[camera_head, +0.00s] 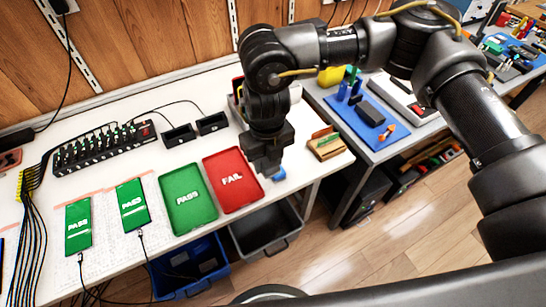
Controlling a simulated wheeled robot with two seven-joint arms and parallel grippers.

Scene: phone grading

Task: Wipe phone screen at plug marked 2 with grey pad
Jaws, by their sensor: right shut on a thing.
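Two phones with green PASS screens lie on the white table, the left phone (78,238) and the right phone (127,194). Each has a cable plug at its lower end; I cannot read any plug number. My right gripper (271,170) points down just right of the red FAIL tray (236,203). It is shut on a small blue piece (279,175), of which only a part shows. I cannot tell whether this piece belongs to the grey pad; no grey pad shows clearly. My left gripper is not in view.
A green PASS tray (173,182) lies between the phones and the red tray. Behind are a black multi-port hub (105,149) and two small black boxes (179,137). A wooden block (325,146) sits at the right. Bins stand below the front edge. Cables run at left.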

